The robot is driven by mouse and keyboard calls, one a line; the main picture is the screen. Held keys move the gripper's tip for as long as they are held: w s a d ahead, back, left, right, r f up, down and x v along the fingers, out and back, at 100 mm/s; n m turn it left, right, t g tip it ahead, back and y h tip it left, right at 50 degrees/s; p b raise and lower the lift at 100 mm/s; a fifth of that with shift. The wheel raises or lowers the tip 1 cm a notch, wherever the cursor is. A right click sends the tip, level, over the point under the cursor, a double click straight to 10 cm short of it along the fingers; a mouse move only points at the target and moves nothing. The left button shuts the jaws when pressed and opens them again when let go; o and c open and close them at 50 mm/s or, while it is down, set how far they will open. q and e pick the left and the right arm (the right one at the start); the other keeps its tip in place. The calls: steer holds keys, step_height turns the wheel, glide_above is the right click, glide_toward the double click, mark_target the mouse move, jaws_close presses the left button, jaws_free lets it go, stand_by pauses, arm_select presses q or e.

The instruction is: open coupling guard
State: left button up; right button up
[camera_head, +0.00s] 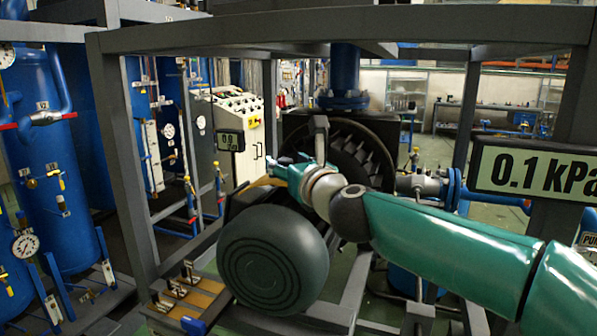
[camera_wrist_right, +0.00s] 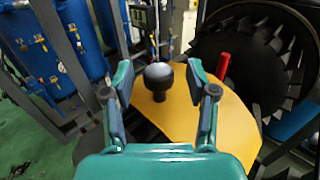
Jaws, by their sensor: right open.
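The coupling guard (camera_wrist_right: 228,130) is a yellow-orange plate with a black round knob (camera_wrist_right: 158,77) on a short stem. In the right wrist view, the guard lies beyond my right gripper (camera_wrist_right: 160,82). The gripper is open, with one finger on each side of the knob and visible gaps to both. I cannot tell how deep the knob sits between the fingertips. In the head view, only a sliver of the guard (camera_head: 259,184) shows beside my right gripper (camera_head: 281,172); my right arm and the grey motor hide the rest. My left gripper is not in view.
A large dark bladed rotor (camera_wrist_right: 262,45) stands close right of the guard, with a red handle (camera_wrist_right: 223,64) between. The rounded grey motor (camera_head: 272,258) is in front. Frame posts and a pressure display (camera_head: 533,169) stand around my right arm. Blue tanks (camera_head: 45,150) are left.

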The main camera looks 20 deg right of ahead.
steer(key=s, duration=1.1)
steer(key=shift+s, duration=0.3)
